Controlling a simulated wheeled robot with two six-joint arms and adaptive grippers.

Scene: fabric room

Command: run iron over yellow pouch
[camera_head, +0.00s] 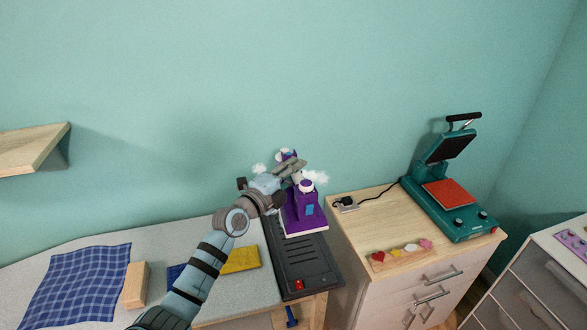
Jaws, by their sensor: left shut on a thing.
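The purple and white iron (301,220) is at the upper part of the black slotted rest (298,262). I cannot tell if it touches the rest. My left gripper (292,170) is shut on it; purple and white parts show on both sides of the fingers, and the grip itself is partly hidden. White puffs like steam hang on both sides. The yellow pouch (240,261) lies flat on the grey ironing surface (190,240), left of the rest, partly hidden by my left arm. My right gripper is not in view.
A blue checked cloth (78,285) and a wooden block (135,284) lie at the left. A blue piece (176,272) shows beside my arm. A wooden cabinet (372,222) at the right bears a green heat press (458,218). A shelf (35,150) juts from the wall.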

